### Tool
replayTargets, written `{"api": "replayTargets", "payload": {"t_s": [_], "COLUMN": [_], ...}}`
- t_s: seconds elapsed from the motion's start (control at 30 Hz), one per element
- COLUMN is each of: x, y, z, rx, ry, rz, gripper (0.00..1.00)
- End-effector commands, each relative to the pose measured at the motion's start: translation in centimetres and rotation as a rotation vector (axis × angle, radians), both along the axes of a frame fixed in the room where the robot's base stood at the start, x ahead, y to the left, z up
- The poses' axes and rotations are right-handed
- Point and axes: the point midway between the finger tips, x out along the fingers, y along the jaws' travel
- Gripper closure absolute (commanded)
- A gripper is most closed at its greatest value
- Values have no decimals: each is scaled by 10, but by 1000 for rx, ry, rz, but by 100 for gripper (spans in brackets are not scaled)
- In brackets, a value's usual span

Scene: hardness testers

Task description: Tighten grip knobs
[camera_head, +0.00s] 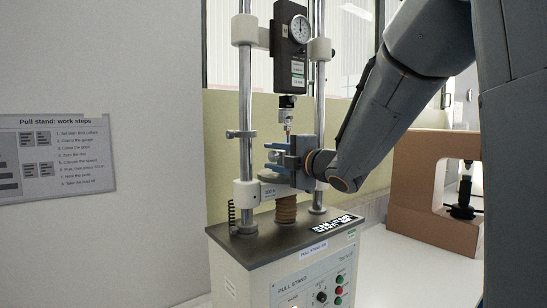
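The pull stand (290,280) is a grey cabinet with a dark top and two upright steel columns. A black force gauge (291,62) with a round dial hangs between the columns. Below it a metal upper grip (286,102) hangs on the gauge line. A pale lower crosshead (247,193) sits above a brown ribbed bellows (286,209). My gripper (275,157) reaches in from the right between the columns, just above the crosshead. Its blue fingers are apart, with something greyish near them. Knobs there are mostly hidden by my gripper, and contact is unclear.
The front panel has a black knob (321,296) and red and green buttons (339,290). The right column (318,110) stands close to my gripper. A work-steps sign (60,155) is on the left wall. A brown frame (418,185) stands behind at right.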

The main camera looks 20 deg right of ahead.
Motion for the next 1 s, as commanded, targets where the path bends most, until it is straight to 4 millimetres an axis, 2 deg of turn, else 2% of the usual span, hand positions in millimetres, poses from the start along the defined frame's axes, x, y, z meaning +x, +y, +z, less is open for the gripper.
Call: {"api": "replayTargets", "payload": {"t_s": [0.03, 0.17, 0.2, 0.57, 1.0], "x": [0, 0, 0, -1, -2], "y": [0, 0, 0, 0, 0], "z": [0, 0, 0, 3, 6], "rx": [0, 0, 0, -18, -102], "ry": [0, 0, 0, 40, 243], "rz": [0, 0, 0, 0, 1], "gripper": [74, 96, 98, 98, 98]}}
